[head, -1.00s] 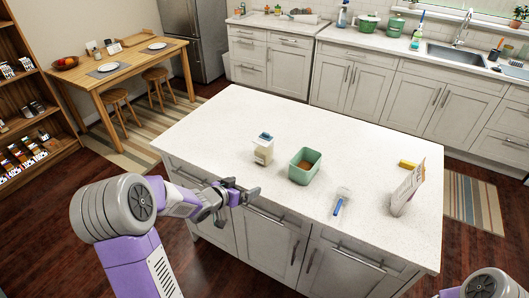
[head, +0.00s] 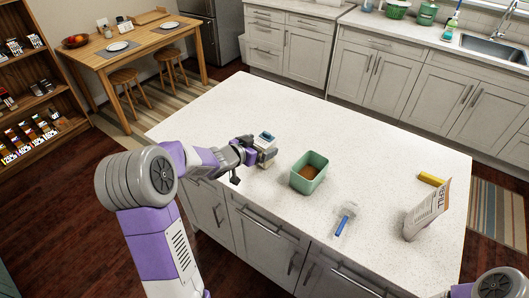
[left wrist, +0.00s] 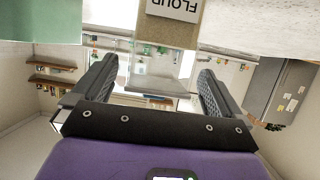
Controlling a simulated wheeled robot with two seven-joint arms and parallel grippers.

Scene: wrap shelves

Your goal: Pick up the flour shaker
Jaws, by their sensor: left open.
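My right gripper is out of view; only part of my right arm shows at the lower right.
A green tub (head: 309,173) with brown contents stands just right of the shaker. A blue-handled tool (head: 345,219), a yellow block (head: 431,179) and a paper bag (head: 428,211) lie or stand further right. The island top (head: 225,110) behind the shaker is clear.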

